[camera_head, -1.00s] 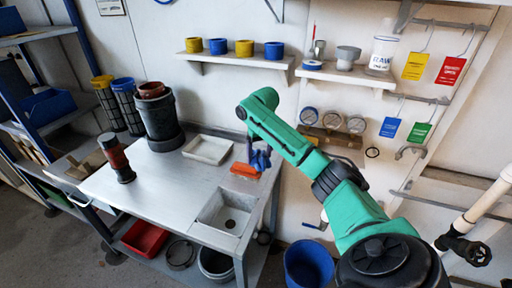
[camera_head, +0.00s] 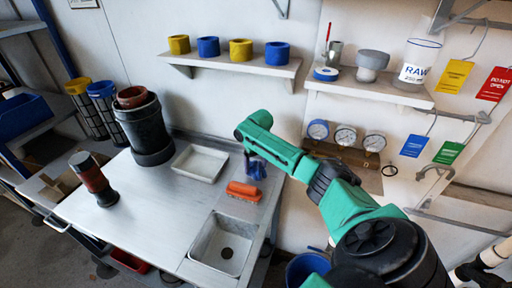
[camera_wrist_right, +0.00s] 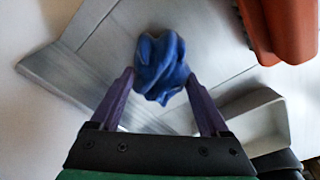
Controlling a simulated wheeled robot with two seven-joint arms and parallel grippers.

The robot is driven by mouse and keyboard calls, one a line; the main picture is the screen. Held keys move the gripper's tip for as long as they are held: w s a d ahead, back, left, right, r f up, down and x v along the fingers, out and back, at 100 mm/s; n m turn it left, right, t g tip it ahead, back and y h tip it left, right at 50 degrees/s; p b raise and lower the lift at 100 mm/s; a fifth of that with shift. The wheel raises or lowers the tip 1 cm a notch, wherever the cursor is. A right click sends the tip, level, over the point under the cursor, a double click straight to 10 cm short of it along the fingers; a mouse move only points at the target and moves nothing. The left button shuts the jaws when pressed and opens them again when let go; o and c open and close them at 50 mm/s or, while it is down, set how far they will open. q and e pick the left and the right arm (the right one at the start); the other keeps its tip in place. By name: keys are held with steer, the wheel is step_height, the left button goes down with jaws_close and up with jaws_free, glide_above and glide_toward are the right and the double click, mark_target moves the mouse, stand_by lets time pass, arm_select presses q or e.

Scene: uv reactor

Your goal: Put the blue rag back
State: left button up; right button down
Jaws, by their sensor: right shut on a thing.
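The blue rag (camera_head: 256,170) is a crumpled dark blue cloth. It hangs from my right gripper (camera_head: 254,160), over the far right part of the metal table (camera_head: 150,220), behind an orange block-like item (camera_head: 244,190). In the right wrist view the rag (camera_wrist_right: 162,68) sits between the two purple fingers of the right gripper (camera_wrist_right: 160,88), which is shut on it. I cannot tell whether the rag touches the table. My left gripper is not in view.
A white tray (camera_head: 199,163) lies left of the rag, and a sink (camera_head: 222,244) is in front. A black pot (camera_head: 150,130) and a red-black bottle (camera_head: 93,178) stand on the table. A shelf with yellow and blue cups (camera_head: 240,64) hangs behind.

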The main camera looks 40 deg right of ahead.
mark_target(257, 168)
steer(key=shift+s+a, duration=0.1)
steer(key=shift+a, duration=0.05)
jaws_free()
steer(key=shift+f, duration=0.1)
steer(key=r, duration=0.7)
steer(key=shift+s+r, duration=0.4)
steer(key=shift+a, duration=0.1)
